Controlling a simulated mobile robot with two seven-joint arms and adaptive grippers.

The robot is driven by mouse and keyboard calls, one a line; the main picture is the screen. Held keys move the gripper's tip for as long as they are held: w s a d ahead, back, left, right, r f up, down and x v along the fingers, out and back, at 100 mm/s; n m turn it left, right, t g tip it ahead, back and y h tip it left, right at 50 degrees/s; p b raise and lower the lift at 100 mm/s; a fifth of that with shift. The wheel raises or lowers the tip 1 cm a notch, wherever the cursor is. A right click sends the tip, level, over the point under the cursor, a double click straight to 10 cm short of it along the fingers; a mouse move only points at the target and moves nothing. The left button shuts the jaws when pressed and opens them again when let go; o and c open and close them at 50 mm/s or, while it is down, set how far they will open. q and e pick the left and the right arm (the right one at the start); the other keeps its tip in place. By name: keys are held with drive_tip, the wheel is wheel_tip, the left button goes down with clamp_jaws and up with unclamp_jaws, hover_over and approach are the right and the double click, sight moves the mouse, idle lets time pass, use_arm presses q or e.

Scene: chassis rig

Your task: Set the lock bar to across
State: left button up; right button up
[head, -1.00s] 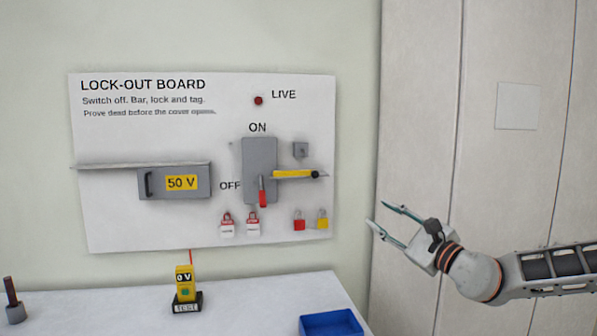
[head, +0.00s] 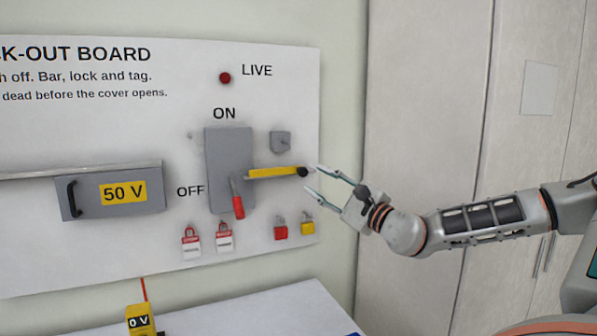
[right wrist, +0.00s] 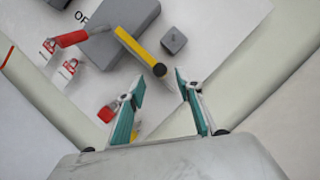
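The yellow lock bar (head: 272,173) lies about level, reaching from the grey switch box (head: 229,150) to a black knob (head: 303,172) at its right end. It also shows in the right wrist view (right wrist: 135,45), with its black end (right wrist: 159,69) just ahead of the fingertips. The red switch handle (head: 237,203) points down beside OFF. My right gripper (head: 314,180) is open and empty, close to the knob's right side; in the right wrist view its fingers (right wrist: 160,82) are spread apart. Whether they touch the knob I cannot tell. My left gripper is not in view.
A small grey block (head: 280,142) sits above the bar. Red (head: 280,229) and yellow (head: 307,225) padlocks and two red-white tags (head: 224,240) hang below. A grey 50 V cover (head: 110,193) is at left. The yellow tester (head: 140,321) stands on the table.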

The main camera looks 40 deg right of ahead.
sight(305, 173)
drive_tip(key=shift+w+r, duration=0.15)
drive_tip(key=shift+w, duration=0.3)
drive_tip(key=x, duration=0.3)
drive_tip(key=shift+p, duration=0.4)
drive_tip(key=shift+w+d+r+p, duration=0.2)
drive_tip(key=shift+w+r+p, duration=0.05)
drive_tip(key=shift+w+p, duration=0.5)
drive_tip(key=shift+w+a+p, duration=0.15)
drive_tip(key=shift+w+p, duration=0.45)
drive_tip(key=shift+w, duration=0.1)
clamp_jaws()
